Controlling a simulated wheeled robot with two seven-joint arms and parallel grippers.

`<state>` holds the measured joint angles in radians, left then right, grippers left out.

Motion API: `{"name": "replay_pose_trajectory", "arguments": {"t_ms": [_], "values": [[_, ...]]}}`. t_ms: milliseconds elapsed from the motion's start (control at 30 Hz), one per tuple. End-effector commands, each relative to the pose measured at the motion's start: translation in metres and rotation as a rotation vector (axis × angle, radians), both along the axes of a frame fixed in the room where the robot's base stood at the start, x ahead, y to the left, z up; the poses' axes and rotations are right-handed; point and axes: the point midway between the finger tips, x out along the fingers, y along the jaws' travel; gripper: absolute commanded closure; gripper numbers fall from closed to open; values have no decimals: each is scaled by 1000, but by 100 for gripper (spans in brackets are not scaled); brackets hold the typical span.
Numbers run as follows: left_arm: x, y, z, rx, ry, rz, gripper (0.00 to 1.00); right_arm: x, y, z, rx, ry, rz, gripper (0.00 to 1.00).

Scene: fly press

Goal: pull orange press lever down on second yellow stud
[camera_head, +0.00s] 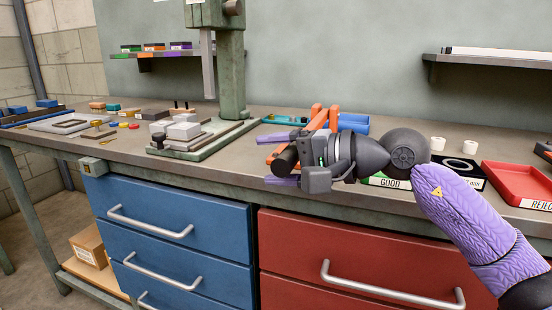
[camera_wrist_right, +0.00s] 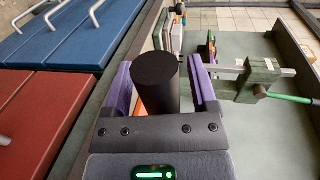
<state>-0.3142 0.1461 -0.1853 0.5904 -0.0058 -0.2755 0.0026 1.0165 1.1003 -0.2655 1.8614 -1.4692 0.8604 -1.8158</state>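The green press (camera_head: 232,60) stands on the bench, with its grey ram (camera_head: 208,65) above a fixture of grey blocks (camera_head: 182,133). Several orange bars (camera_head: 317,122) show right of the press, with a black cylindrical grip (camera_head: 286,160) near them. My right gripper (camera_head: 281,160) has its purple fingers apart, one on each side of that grip. In the right wrist view the grip (camera_wrist_right: 155,80) stands between the fingers, with a small gap on the right. Small yellow pieces (camera_head: 113,125) lie left of the press; I cannot tell which are studs. My left gripper is not in view.
A red REJECT tray (camera_head: 520,183) and a GOOD tray (camera_head: 385,181) lie at the right. Blue drawers (camera_head: 175,230) and red drawers (camera_head: 350,255) are below the bench edge. A shelf (camera_head: 490,58) hangs on the wall.

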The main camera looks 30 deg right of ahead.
Motion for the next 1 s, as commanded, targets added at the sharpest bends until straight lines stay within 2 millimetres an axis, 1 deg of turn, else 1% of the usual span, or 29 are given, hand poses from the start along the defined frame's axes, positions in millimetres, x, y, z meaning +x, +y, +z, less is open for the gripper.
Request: {"name": "replay_pose_trajectory", "arguments": {"t_ms": [200,300,367,400,533,600,700,800,1000], "values": [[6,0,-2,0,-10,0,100,0,0,1,0,-2,-1,24],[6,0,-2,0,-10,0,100,-4,-5,1,0,-1,-2,24],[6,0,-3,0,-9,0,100,-11,-11,2,-1,0,-4,24],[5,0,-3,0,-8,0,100,-18,-17,3,-3,2,-5,24],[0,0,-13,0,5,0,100,-38,-33,5,-6,6,-3,24],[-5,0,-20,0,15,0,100,-44,-41,4,0,6,-5,24],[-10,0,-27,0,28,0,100,-55,-48,7,-2,6,-2,24],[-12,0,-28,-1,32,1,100,-65,-55,14,2,2,2,24],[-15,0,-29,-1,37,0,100,-74,-63,19,1,-1,0,24]]}}
